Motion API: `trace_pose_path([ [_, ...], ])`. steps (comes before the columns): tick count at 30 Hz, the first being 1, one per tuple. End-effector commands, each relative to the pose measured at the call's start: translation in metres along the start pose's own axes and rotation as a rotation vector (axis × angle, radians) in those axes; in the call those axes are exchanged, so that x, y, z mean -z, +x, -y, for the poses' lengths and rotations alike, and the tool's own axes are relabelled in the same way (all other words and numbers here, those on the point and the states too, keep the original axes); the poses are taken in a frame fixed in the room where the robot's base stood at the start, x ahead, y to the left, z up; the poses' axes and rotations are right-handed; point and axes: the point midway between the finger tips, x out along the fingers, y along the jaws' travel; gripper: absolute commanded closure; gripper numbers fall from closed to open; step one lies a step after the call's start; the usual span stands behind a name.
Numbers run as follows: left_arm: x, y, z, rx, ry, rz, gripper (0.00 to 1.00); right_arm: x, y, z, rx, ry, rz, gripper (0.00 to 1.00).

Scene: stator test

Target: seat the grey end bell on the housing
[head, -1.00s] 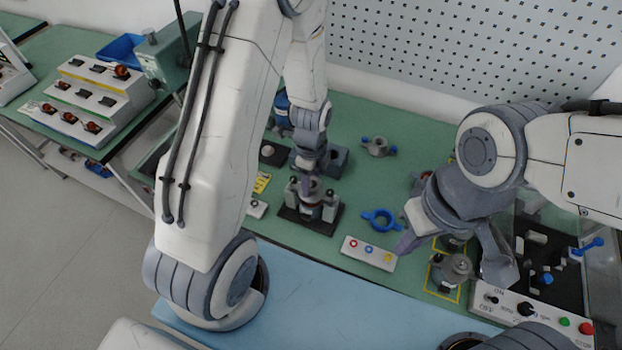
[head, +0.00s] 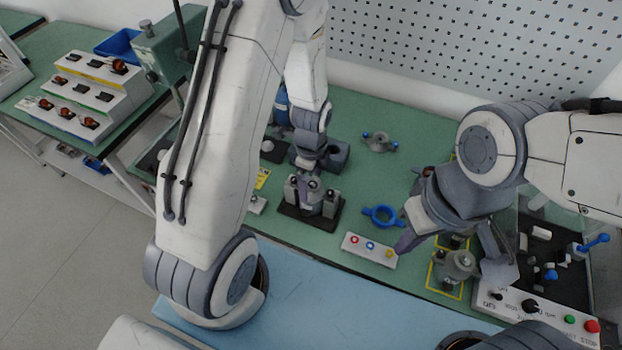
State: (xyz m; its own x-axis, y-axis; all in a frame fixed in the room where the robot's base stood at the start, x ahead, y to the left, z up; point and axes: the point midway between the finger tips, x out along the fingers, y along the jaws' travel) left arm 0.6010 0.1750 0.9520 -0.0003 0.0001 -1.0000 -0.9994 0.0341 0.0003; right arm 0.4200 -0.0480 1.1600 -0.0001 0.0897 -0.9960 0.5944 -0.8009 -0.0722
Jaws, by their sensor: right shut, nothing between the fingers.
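My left gripper (head: 309,188) points down at a clamp fixture on a black base plate (head: 292,216). Its fingers are among the fixture's grey posts, where the housing seems to stand; the housing and anything between the fingers are mostly hidden. I cannot tell whether this gripper is open or shut. A grey round part with a raised centre (head: 457,264), possibly an end bell, sits in a yellow-outlined square on the right. My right gripper (head: 450,250) is above and beside that part, holding nothing.
A blue ring with lugs (head: 382,217) and a grey part with blue ends (head: 380,142) lie on the green bench. A button strip (head: 369,251) lies near the front edge. A control panel (head: 540,311) is at right. A stepped rack (head: 82,95) stands at left.

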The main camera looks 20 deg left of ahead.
Motion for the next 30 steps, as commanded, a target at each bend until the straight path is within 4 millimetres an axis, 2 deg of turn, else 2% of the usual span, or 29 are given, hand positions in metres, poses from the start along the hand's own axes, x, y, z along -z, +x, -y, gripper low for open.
trace_pose_path([
  [6,0.000,0.000,0.000,0.000,0.000,0.000,0.02,0.000,0.000,0.000,0.000,0.002,0.000,1.00],
  [10,0.000,-0.009,0.001,0.004,0.000,0.000,0.02,0.000,0.002,0.000,0.000,0.002,0.000,1.00],
  [24,0.000,-0.090,0.002,0.006,0.000,0.000,0.02,-0.001,0.010,-0.001,0.000,0.001,0.000,1.00],
  [30,0.000,-0.104,0.000,0.001,0.000,0.000,0.02,-0.001,0.011,-0.001,0.000,0.001,0.000,1.00],
])
